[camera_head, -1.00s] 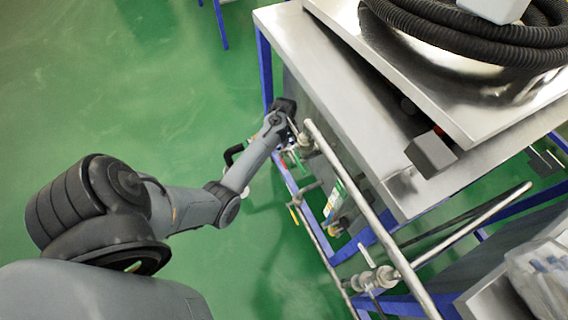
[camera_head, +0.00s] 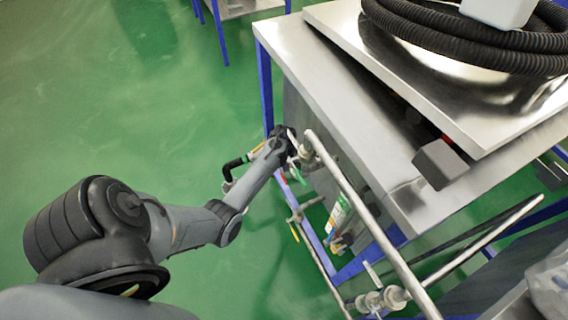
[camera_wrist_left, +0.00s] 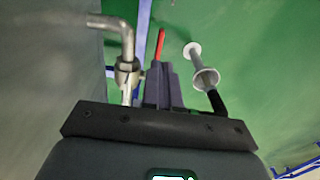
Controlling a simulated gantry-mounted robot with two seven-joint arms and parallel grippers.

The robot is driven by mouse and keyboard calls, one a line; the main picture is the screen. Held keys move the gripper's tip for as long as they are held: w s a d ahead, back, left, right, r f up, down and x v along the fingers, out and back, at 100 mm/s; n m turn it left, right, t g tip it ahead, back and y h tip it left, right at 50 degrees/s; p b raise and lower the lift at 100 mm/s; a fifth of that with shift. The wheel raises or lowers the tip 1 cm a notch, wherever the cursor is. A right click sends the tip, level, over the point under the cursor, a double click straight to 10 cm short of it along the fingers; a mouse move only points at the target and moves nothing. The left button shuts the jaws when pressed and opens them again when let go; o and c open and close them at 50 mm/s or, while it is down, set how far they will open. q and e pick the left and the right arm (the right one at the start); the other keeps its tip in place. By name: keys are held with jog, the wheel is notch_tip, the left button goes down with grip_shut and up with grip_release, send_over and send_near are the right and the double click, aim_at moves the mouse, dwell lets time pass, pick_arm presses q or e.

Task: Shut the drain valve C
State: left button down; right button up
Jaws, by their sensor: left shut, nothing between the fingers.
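A steel pipe (camera_head: 365,205) runs along the table's side with valves on it. The upper valve (camera_head: 308,152) is beside my left gripper (camera_head: 292,146). In the left wrist view, a steel valve body (camera_wrist_left: 127,72) on a bent pipe is just left of my left gripper's fingers (camera_wrist_left: 161,86), which are shut and empty. A red lever (camera_wrist_left: 160,45) shows beyond the fingertips; I cannot tell whether they touch it. A lower valve (camera_head: 378,300) with a pale lever is near the bottom of the head view. No label C is legible. My right gripper is not in view.
The steel table (camera_head: 345,120) edges the pipework on the right. A black hose elbow (camera_head: 237,166) with a pale flange (camera_wrist_left: 205,79) is near the gripper. A yellow lever (camera_head: 295,234) and a tagged bottle-like item (camera_head: 337,215) are lower. Green floor is free to the left.

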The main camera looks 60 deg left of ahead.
aim_at(284, 178)
pick_arm(q)
notch_tip(284, 178, down, 7)
jog(key=b, duration=0.3)
jog(key=shift+r, duration=0.15)
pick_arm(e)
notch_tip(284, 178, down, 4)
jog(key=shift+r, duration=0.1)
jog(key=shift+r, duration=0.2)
